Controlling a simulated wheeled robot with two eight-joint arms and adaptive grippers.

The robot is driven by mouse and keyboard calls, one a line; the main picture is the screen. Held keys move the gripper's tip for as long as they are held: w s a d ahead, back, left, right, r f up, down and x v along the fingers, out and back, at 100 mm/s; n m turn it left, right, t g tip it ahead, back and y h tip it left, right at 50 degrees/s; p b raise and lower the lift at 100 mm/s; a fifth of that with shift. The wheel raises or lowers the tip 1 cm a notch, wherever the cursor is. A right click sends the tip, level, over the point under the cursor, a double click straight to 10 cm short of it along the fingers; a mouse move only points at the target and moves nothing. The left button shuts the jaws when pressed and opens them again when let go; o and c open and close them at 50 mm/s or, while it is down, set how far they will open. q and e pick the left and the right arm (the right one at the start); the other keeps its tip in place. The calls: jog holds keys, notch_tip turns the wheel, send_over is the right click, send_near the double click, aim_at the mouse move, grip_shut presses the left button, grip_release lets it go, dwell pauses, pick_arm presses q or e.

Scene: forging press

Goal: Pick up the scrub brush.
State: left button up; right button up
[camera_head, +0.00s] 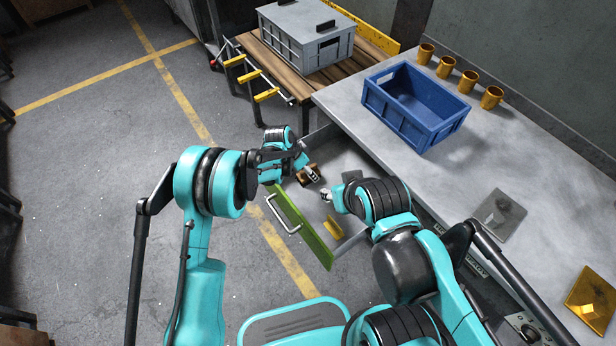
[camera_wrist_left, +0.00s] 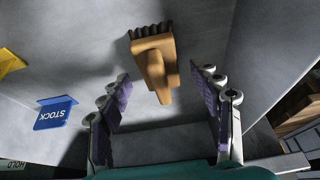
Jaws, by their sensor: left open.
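The scrub brush (camera_wrist_left: 158,72) is orange-brown with dark bristles. In the left wrist view it lies on a grey surface, its narrow handle end pointing toward the gap between my fingers. My left gripper (camera_wrist_left: 165,82) is open, one finger on each side of that gap, with no visible contact. In the head view a brown piece of the brush (camera_head: 303,178) shows in the open drawer, beside my left gripper (camera_head: 314,174), which partly hides it. My right gripper (camera_head: 327,196) is small and partly hidden by its arm over the drawer; its jaw state is unclear.
The open drawer has a green front (camera_head: 303,226) with a handle. A yellow piece (camera_head: 334,228) and a blue "STOCK" tag (camera_wrist_left: 54,113) are in it. The bench (camera_head: 470,160) above holds a blue crate (camera_head: 420,125) and several orange cups. A lidded grey crate (camera_head: 306,45) stands behind.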

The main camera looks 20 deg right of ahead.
pick_arm(q)
jog(key=shift+x, duration=0.75)
jog(key=shift+r, duration=0.1)
jog(key=shift+c, duration=0.9)
jog(key=c, duration=1.1)
jog(key=shift+c, duration=0.2)
notch_tip(320, 180, up, 4)
jog(key=shift+r+p, duration=0.1)
jog(key=shift+p, duration=0.9)
jog(key=s+d+r+p, duration=0.3)
jog(key=s+d+r, duration=0.3)
jog(key=d, duration=0.3)
jog(key=shift+s+d+r+p, duration=0.15)
jog(key=shift+s+r+p, duration=0.25)
jog(key=shift+s, duration=0.1)
